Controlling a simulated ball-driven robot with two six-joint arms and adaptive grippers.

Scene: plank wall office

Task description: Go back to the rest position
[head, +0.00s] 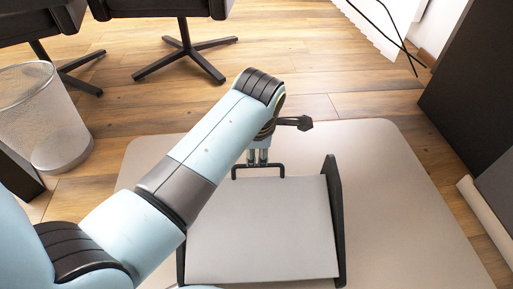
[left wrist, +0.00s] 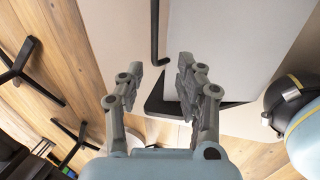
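My left arm comes in from the left in the head view and reaches over a low grey-topped piece with black side panels (head: 262,230). My left gripper (head: 300,123) is mostly hidden behind its own wrist there; one dark finger points right. In the left wrist view my left gripper (left wrist: 157,84) has its two fingers spread apart, with nothing between them. The grey surface (left wrist: 225,45) and a thin black bar (left wrist: 155,35) lie beyond the fingers. My right gripper shows in neither view.
A light mat (head: 400,200) lies under the grey piece on the plank floor. A wire mesh bin (head: 45,115) stands at left, and black chairs (head: 185,50) at the back. A dark cabinet (head: 470,90) stands at right.

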